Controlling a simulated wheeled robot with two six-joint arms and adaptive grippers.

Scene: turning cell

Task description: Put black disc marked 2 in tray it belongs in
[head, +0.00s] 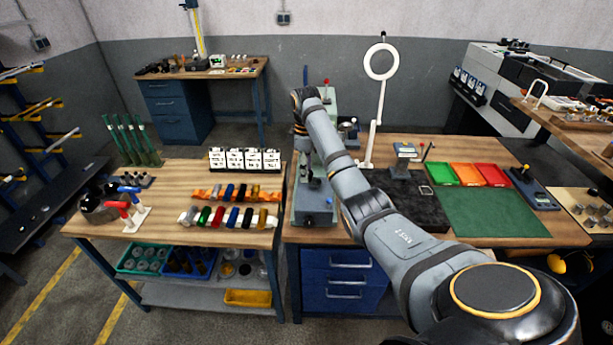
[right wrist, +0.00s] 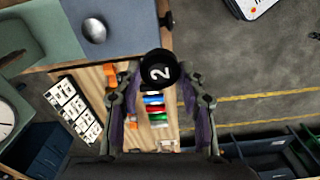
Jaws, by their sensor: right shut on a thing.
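The black disc marked 2 (right wrist: 160,72) shows in the right wrist view, its white number facing the camera. My right gripper (right wrist: 159,82) is shut on it, with a finger on either side. In the head view my right arm reaches across the workbench to its far left side, and the wrist end is over the grey machine; the disc cannot be made out there. A green tray (head: 440,174), an orange tray (head: 466,174) and a red tray (head: 493,174) stand side by side on the right bench. Their contents are too small to tell. My left gripper is not in view.
A green mat (head: 497,213) lies in front of the trays, beside a dark plate (head: 408,203). A white ring lamp (head: 381,62) stands behind. A scale (head: 536,191) sits right of the trays.

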